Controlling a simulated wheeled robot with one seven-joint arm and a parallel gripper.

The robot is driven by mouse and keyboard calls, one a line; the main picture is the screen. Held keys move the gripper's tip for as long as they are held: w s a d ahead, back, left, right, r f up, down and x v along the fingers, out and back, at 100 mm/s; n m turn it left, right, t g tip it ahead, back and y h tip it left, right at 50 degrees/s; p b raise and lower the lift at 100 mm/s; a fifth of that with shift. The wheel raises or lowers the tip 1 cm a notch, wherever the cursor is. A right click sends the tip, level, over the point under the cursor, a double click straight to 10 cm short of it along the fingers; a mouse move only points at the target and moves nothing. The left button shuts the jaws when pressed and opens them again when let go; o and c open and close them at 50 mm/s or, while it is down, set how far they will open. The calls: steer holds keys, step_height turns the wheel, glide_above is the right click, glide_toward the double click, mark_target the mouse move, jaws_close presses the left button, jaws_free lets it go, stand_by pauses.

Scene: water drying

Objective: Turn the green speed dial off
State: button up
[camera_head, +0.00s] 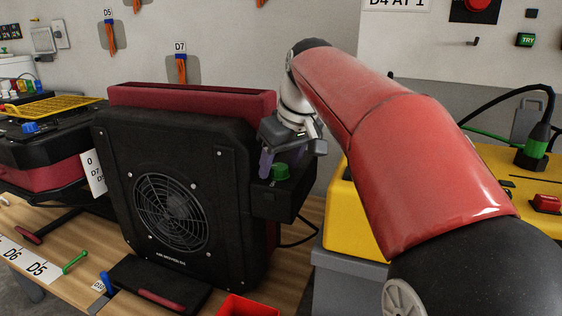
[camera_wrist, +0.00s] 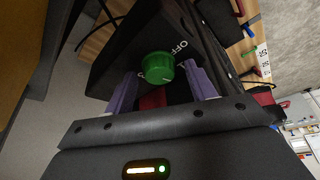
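The green speed dial (camera_head: 280,171) is a round knob on top of a black control box (camera_head: 278,200) on the right side of the black and red air mover (camera_head: 188,127). In the wrist view the green dial (camera_wrist: 157,67) sits on the black face, with white lettering including "OFF" beside it. My gripper (camera_wrist: 160,74) is open, its two purple fingers on either side of the dial with small gaps visible. In the head view my gripper (camera_head: 284,158) is just above the dial, with one purple finger left of it; the other finger is mostly hidden.
The air mover stands on a wooden bench (camera_head: 290,275). A yellow case (camera_head: 352,222) stands close on the right, behind my red arm. A black and red unit with a yellow grate (camera_head: 45,105) is on the left. A red bin (camera_head: 247,306) is at the front.

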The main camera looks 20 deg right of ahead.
steer(key=c, duration=0.9)
steer(key=shift+n, duration=0.3)
steer(key=n+g+y+p, duration=0.1)
steer(key=n+p, duration=0.1)
steer(key=n, duration=0.1)
steer(key=shift+w+d+r+n, duration=0.1)
steer(key=shift+n, duration=0.3)
steer(key=n+g+y+p, duration=0.1)
steer(key=n, duration=0.2)
steer(key=shift+n+p, duration=0.3)
steer(key=n, duration=0.2)
steer(key=n+g+y+p, duration=0.1)
steer(key=n, duration=0.1)
steer(key=shift+w+d+g, duration=0.1)
steer(key=shift+w+g, duration=0.1)
steer(key=shift+g, duration=0.1)
steer(key=shift+n+g, duration=0.6)
steer(key=shift+n, duration=1.1)
